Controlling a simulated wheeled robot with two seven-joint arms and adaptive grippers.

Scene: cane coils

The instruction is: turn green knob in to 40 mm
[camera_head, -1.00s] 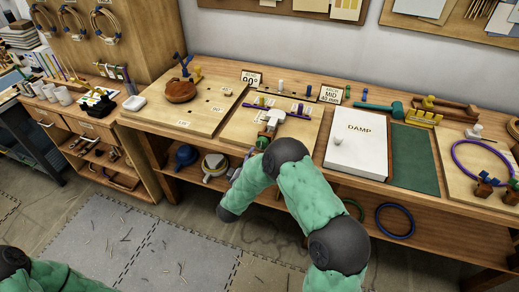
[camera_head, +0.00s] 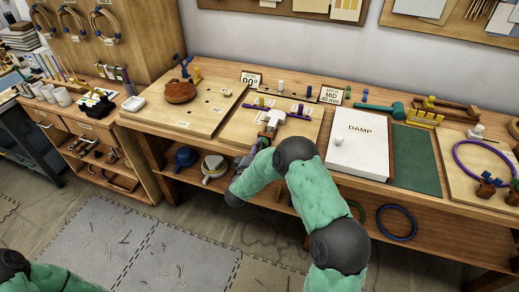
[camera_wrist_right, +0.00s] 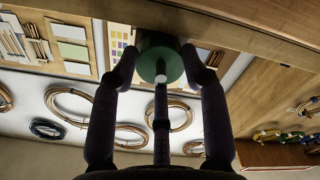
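The green knob (camera_wrist_right: 160,58) shows in the right wrist view as a short green cylinder between the tips of my right gripper (camera_wrist_right: 160,62). A fingertip lies against each side, and a dark rod-like part runs along the middle toward the knob. A sign (camera_head: 330,94) behind the board reads MID 40 mm. My left arm shows at the bottom left; its gripper is out of view.
A white DAMP box (camera_head: 357,150) and a green mat (camera_head: 414,158) lie right of the board. A green mallet (camera_head: 384,107) lies behind the box. A purple ring (camera_head: 482,145) lies far right.

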